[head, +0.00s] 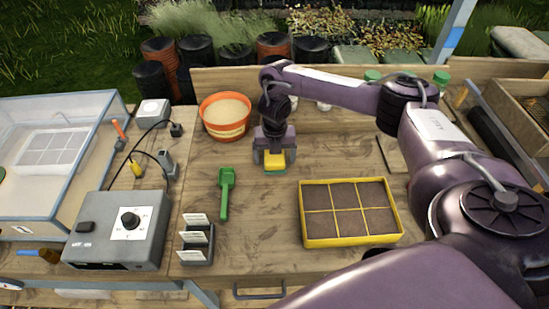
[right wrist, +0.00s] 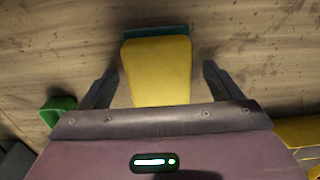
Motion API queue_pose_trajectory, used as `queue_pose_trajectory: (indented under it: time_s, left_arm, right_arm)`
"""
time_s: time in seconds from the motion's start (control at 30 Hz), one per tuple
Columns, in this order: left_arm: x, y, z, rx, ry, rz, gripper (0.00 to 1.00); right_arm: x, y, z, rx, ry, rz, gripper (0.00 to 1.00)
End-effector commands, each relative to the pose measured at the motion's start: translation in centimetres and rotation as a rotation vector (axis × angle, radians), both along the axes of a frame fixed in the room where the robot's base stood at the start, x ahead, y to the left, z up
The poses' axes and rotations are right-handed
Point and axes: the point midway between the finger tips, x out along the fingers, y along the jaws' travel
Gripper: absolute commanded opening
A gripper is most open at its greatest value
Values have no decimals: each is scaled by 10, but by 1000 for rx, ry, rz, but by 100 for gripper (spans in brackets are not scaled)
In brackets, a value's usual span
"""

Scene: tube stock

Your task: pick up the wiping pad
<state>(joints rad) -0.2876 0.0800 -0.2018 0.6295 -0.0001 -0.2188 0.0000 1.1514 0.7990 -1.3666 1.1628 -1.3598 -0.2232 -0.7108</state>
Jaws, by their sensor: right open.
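The wiping pad (head: 275,161) is a yellow block with a green edge, lying on the wooden table in the head view, behind the seed tray and right of the green scoop. In the right wrist view the pad (right wrist: 157,70) lies between the two fingers, its green strip at the far end. My right gripper (head: 274,158) points down over the pad. It is open, with a finger on each side and a visible gap between each finger and the pad in the right wrist view (right wrist: 158,82). My left gripper is not in view.
A yellow-rimmed tray (head: 350,242) with soil cells stands at front right. A green scoop (head: 225,192) and a label holder (head: 196,245) lie left. An orange pot (head: 226,117) stands behind left. A grey control box (head: 117,230) is further left.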

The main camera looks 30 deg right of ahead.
Motion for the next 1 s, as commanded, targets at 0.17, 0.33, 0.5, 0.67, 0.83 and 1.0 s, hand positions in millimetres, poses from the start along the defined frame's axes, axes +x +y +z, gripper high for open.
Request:
queue_pose_trajectory:
  time_s: [0.17,0.33,0.5,0.67,0.83,1.0]
  left_arm:
    - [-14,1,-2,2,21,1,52]
    - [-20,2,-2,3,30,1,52]
    - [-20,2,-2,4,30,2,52]
    - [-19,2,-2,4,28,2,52]
    - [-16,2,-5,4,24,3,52]
    - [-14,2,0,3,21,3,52]
  right_arm:
    - [0,0,0,0,0,0,66]
    - [0,0,1,0,0,0,44]
    - [0,0,1,0,-1,0,37]
    - [1,0,2,0,-1,0,37]
    - [1,0,13,2,-3,0,37]
    - [2,0,47,0,-6,2,37]
